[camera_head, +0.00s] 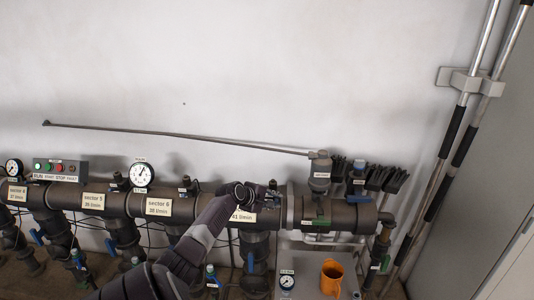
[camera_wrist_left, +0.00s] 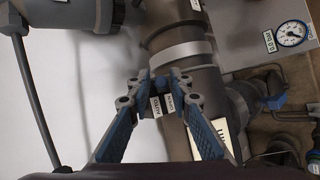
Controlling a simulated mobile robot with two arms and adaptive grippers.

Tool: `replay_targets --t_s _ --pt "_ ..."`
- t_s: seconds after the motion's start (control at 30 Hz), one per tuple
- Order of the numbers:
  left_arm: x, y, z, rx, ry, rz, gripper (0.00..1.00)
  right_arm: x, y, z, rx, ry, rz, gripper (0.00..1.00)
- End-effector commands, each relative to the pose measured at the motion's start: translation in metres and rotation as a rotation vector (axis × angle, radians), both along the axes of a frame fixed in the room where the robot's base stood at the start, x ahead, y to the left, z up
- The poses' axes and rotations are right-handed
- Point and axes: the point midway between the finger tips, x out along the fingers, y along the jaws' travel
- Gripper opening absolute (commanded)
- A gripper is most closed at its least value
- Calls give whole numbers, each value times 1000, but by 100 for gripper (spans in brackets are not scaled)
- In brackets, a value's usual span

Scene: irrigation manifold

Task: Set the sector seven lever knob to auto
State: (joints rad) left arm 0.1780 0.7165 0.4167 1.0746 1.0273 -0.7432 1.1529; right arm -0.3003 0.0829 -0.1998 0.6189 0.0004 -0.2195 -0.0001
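The sector seven label (camera_head: 243,216) on the dark manifold pipe is partly covered by my left gripper (camera_head: 250,190), which is over the top of the pipe. A small dark knob (camera_head: 272,185) stands just right of the gripper. In the left wrist view, the two blue-padded fingers of the left gripper (camera_wrist_left: 161,76) are apart, with the small knob (camera_wrist_left: 162,86) between the tips. Small white labels, one seeming to read AUTO (camera_wrist_left: 156,106), lie just below it. Contact with the knob and its exact setting cannot be told. My right gripper is not in view.
The pipe carries sector labels such as sector 6 (camera_head: 158,207), a round gauge (camera_head: 142,175) and blue-handled valves. A long thin rod (camera_head: 180,134) runs above it.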

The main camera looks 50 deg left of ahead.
Motion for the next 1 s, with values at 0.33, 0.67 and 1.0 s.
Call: replay_targets --t_s 0.33,0.67,1.0 --pt "-45 -11 32 4 4 -3 19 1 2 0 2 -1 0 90" --pt "-81 -20 60 1 2 -3 19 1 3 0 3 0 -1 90" --pt "-87 -21 65 0 2 -2 19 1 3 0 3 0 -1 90"
